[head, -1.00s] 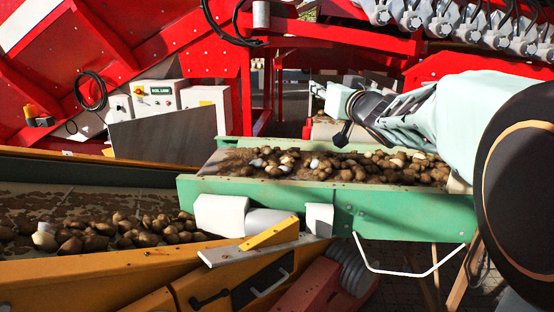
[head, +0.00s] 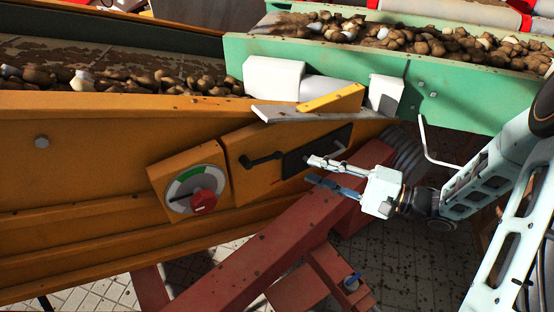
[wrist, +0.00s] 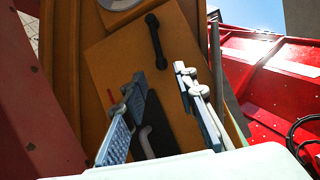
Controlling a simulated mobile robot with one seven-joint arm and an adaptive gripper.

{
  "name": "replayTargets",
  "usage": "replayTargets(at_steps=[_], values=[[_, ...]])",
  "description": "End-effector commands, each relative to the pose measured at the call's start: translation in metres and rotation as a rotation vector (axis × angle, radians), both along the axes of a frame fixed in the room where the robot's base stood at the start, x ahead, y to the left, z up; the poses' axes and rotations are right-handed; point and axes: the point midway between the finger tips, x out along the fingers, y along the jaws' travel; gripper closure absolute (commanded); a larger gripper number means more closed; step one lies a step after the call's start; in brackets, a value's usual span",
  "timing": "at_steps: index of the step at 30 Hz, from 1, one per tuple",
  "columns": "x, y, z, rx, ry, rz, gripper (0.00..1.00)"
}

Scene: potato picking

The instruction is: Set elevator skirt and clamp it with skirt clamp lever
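My gripper (head: 311,170) is open and empty in front of the yellow machine side, close to a dark rectangular plate (head: 300,161). It also shows in the wrist view (wrist: 160,92), fingers spread. A pale curved handle (wrist: 145,136) shows between the fingers there; whether it touches them I cannot tell. A black lever (head: 262,160) lies slanted on the yellow panel, left of the gripper; it is also in the wrist view (wrist: 156,42). A grey flat strip (head: 275,115) with a yellow bar (head: 330,98) sits above, perhaps the skirt. Which handle is the skirt clamp lever is unclear.
A dark red beam (head: 240,240) runs below the gripper. The green conveyor (head: 450,98) with potatoes stands above right, with a white bent rod (head: 428,142) under it. Tiled floor shows below.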

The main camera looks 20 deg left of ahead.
Motion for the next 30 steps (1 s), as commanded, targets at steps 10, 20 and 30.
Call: replayTargets(at_steps=[10,20,30], values=[[0.004,0.063,-0.003,-0.003,-0.005,0.003,0.73],[0.007,0.099,-0.002,-0.005,-0.005,-0.001,0.73],[0.007,0.101,-0.001,-0.004,-0.005,-0.002,0.78]])
